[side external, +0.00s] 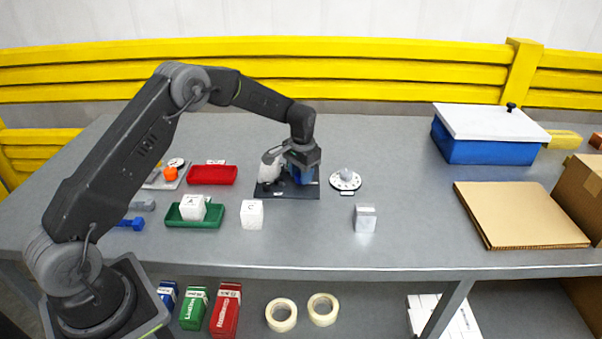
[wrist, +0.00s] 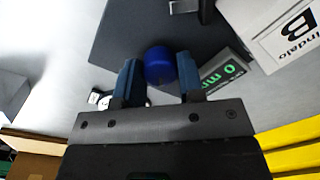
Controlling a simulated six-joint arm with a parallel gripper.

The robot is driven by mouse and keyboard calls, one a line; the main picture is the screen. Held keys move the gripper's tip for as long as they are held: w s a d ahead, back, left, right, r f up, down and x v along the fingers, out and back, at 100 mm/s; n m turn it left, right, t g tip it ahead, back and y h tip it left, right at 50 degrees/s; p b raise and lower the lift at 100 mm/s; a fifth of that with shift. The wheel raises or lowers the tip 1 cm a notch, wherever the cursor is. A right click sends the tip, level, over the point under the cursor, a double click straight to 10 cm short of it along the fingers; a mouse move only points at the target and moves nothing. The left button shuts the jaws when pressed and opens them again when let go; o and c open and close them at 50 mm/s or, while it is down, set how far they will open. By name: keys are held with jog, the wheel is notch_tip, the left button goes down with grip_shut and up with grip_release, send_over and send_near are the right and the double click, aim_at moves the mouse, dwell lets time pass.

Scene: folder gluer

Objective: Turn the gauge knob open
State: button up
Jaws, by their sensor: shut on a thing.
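My gripper (wrist: 158,82) points down over a dark base plate (side external: 268,190) in the middle of the table. Its two blue fingers are shut on a blue round knob (wrist: 160,66), which shows between them in the wrist view. The dark plate (wrist: 120,40) also shows there beneath the knob. A small grey panel with green characters (wrist: 222,76) lies right of the fingers. In the side view the gripper hides most of the knob, and I cannot tell how far it is turned.
A white round dial (side external: 345,181) stands just right of the plate. A metal block (side external: 365,218), a white cube (side external: 252,214), a green tray (side external: 175,217) and a red tray (side external: 212,175) are nearby. A blue box with white lid (side external: 487,150) and cardboard (side external: 520,215) occupy the right.

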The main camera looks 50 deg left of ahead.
jog(key=n, duration=0.5)
jog(key=shift+r+n, duration=0.1)
jog(key=shift+n, duration=0.2)
jog(key=n, duration=0.5)
dwell(0.4)
jog(key=o, duration=0.9)
notch_tip(320, 180, up, 14)
jog(key=shift+w+f, duration=0.1)
jog(key=shift+w, duration=0.05)
jog(key=shift+d, duration=0.1)
